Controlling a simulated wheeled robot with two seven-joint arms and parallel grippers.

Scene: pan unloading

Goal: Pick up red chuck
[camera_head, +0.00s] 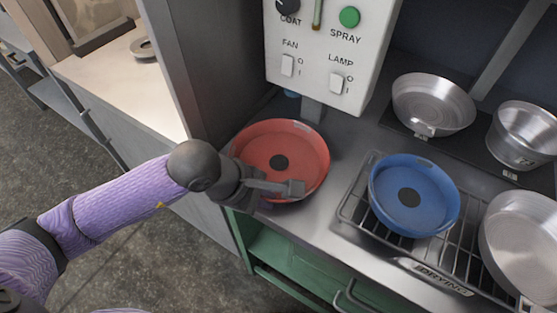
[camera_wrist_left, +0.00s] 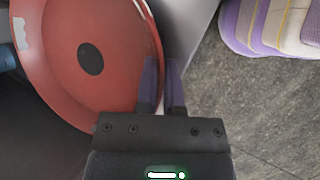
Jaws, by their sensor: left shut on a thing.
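The red chuck (camera_head: 262,142) is a round, shallow red dish with a dark centre spot. It is at the left end of the metal counter in the head view. I cannot tell whether it rests on the counter or is slightly above it. My left gripper (camera_head: 286,187) is at its near edge, shut on the rim. In the left wrist view, the red chuck (camera_wrist_left: 55,70) fills the upper left, and the fingers of my left gripper (camera_wrist_left: 162,85) straddle its rim, hiding part of it. My right gripper is not in view.
A blue dish (camera_head: 412,215) sits on a wire drying rack (camera_head: 347,213) to the right. Metal pans (camera_head: 433,103) stand farther back and right. A white control panel (camera_head: 330,60) with switches rises behind the red chuck. A grey cabinet wall (camera_head: 205,60) stands to its left.

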